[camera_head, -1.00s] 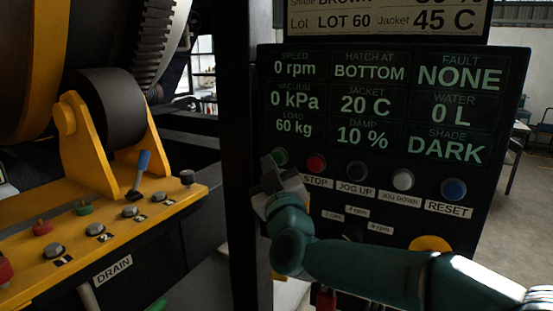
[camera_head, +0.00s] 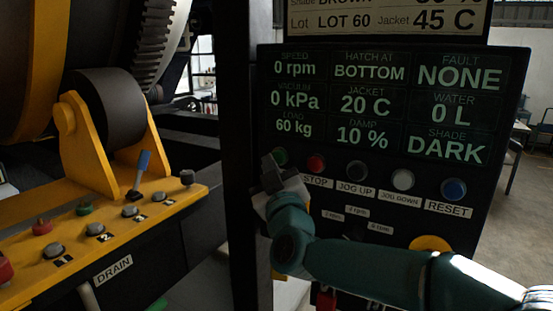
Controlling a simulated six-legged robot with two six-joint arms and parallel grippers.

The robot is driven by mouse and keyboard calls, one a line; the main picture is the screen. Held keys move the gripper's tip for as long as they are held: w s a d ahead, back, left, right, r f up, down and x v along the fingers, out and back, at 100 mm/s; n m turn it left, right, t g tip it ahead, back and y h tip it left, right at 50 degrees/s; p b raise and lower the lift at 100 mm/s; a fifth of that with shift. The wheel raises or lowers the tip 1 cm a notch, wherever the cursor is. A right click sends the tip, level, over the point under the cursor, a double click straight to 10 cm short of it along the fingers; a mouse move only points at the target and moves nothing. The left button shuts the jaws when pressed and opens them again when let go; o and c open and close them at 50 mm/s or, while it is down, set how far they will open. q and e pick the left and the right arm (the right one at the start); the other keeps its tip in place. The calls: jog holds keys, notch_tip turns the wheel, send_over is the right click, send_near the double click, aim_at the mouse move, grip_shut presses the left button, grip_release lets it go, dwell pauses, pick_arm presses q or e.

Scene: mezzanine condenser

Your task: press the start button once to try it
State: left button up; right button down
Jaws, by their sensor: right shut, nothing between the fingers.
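The start button is the green button (camera_head: 280,156) at the left end of the button row on the black control panel (camera_head: 515,75). Its label is hidden behind my right gripper. My right gripper (camera_head: 270,166) is shut and empty, its tip at the lower left edge of the green button; I cannot tell whether it touches. The panel screen reads 0 rpm, 0 kPa, hatch at BOTTOM and fault NONE. My left gripper is not in view.
Right of the green button are a red STOP button (camera_head: 316,163), a black JOG UP button (camera_head: 357,171), a white JOG DOWN button (camera_head: 403,180) and a blue RESET button (camera_head: 454,190). A dark post (camera_head: 243,120) stands close left of my gripper. A yellow console (camera_head: 150,210) is farther left.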

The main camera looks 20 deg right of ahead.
jog(key=shift+w+d, duration=0.25)
jog(key=shift+d, duration=0.05)
jog(key=shift+w+d, duration=0.25)
jog(key=shift+d, duration=0.1)
dwell(0.9)
jog(key=shift+s+a, duration=0.1)
jog(key=shift+a, duration=0.05)
jog(key=shift+s+a, duration=0.45)
jog(key=shift+a, duration=0.15)
jog(key=shift+s+a, duration=0.8)
jog(key=shift+a, duration=0.2)
jog(key=shift+s+a, duration=0.75)
jog(key=shift+a, duration=0.2)
